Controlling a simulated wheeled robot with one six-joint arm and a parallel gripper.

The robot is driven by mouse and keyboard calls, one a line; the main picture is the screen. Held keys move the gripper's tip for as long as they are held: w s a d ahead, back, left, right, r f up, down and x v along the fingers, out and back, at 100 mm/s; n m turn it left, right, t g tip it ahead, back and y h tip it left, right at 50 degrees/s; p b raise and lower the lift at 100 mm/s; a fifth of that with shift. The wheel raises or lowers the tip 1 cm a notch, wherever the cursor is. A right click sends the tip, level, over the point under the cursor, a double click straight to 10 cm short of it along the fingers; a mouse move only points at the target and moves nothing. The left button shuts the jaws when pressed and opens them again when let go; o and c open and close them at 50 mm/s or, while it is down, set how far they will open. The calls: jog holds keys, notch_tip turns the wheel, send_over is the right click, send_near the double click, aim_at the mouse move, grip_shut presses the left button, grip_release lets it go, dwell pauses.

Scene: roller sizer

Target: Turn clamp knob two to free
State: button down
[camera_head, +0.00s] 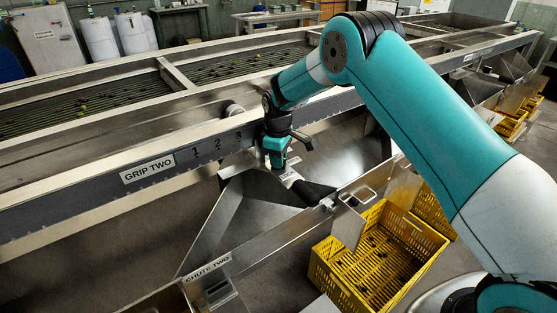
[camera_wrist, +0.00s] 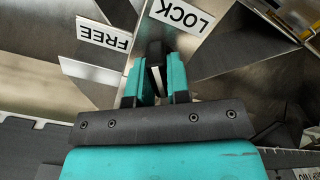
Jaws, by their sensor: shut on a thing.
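My gripper (camera_head: 276,152) is pointed down beside the long grey rail, just right of the number scale and above the metal chute. In the wrist view, its two teal fingers (camera_wrist: 156,76) are shut on a small black knob (camera_wrist: 155,50), with a pale strip showing between the fingers. The fingers hide most of the knob, and I cannot tell which way it is turned. A FREE label (camera_wrist: 104,33) lies left of the knob and a LOCK label (camera_wrist: 182,15) lies right of it, both upside down. In the head view the knob is hidden by my gripper.
Below, the chute carries a CHUTE TWO label (camera_head: 207,266), and a black cylinder (camera_head: 308,192) lies near my gripper. A yellow crate (camera_head: 322,270) with dark fruit stands under the chute at right. Roller beds lie behind the rail.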

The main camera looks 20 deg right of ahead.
jog(key=shift+n, duration=0.4)
jog(key=c, duration=1.1)
grip_release()
jog(key=shift+r, duration=0.1)
notch_tip(320, 180, up, 17)
jog(key=shift+r+b, duration=0.15)
jog(key=shift+b, duration=0.95)
